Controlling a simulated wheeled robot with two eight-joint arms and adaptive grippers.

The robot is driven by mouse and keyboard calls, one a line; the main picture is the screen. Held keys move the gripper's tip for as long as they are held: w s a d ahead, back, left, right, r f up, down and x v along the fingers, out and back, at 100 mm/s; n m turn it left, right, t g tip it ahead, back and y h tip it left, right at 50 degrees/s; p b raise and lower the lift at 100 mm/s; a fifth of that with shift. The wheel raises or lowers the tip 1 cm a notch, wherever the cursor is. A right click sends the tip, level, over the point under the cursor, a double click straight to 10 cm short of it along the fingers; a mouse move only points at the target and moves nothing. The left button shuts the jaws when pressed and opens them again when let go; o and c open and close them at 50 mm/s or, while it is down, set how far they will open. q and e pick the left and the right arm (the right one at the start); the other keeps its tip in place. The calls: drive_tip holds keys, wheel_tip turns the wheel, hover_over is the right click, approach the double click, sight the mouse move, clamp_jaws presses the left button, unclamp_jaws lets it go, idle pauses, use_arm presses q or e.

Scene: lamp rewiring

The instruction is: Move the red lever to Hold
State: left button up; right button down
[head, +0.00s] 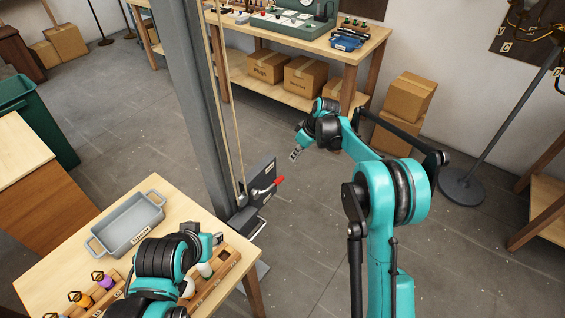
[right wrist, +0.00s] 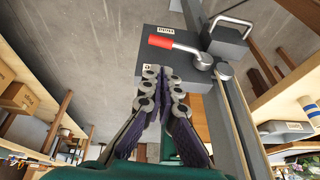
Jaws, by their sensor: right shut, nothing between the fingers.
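The red lever (head: 278,181) is on a dark plate (head: 262,172) fixed to the grey post, its red grip pointing right and slightly up in the head view. In the right wrist view the lever's red grip (right wrist: 161,42) lies across the plate (right wrist: 140,66), its metal arm running right to a round pivot. A small white label sits just above the grip; its text is too small to read. My right gripper (head: 294,155) is shut and empty, apart from the lever, above and right of it. Its fingertips (right wrist: 164,76) show below the lever. My left gripper (head: 219,239) is over the near table.
The grey post (head: 190,90) rises beside the near table, with ropes along it. The table (head: 62,258) holds a grey tray (head: 128,222) and a wooden rack. A workbench (head: 330,45) with boxes stands behind. Floor right of the lever is clear.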

sight(279, 179)
drive_tip(key=b+x, duration=0.4)
drive_tip(key=x, duration=1.1)
drive_tip(key=shift+a, duration=0.1)
drive_tip(key=shift+f, duration=0.1)
